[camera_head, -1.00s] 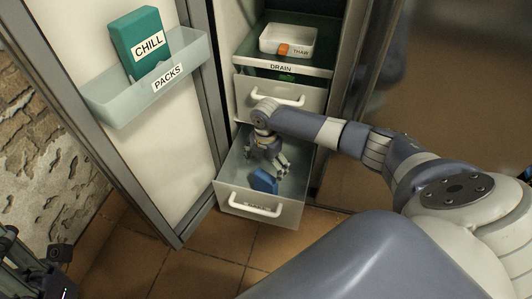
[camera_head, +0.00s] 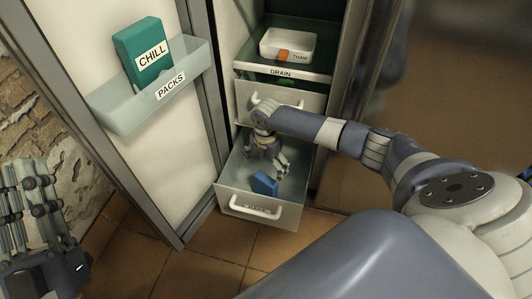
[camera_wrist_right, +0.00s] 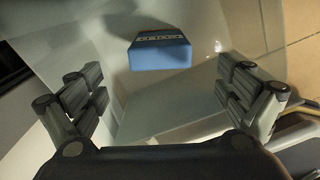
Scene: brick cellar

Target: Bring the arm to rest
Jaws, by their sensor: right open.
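My right gripper (camera_head: 269,160) hangs inside the pulled-out lower drawer (camera_head: 240,201), fingers down. It is open and empty, its fingers (camera_wrist_right: 160,100) spread wide in the right wrist view. A blue block (camera_head: 264,184) with lettering lies on the drawer floor just in front of the fingers, apart from them. It also shows in the wrist view (camera_wrist_right: 160,52), beyond the fingertips. My left gripper (camera_head: 28,180) is upright at the lower left edge of the head view, partly cut off; its opening is unclear.
The drawer above (camera_head: 287,97) is closed. On a shelf above it sits a white tray (camera_head: 277,44) with an orange item. The open door at left carries a bin labelled PACKS (camera_head: 130,112) holding a teal CHILL pack (camera_head: 140,50). Tiled floor (camera_head: 214,252) in front is clear.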

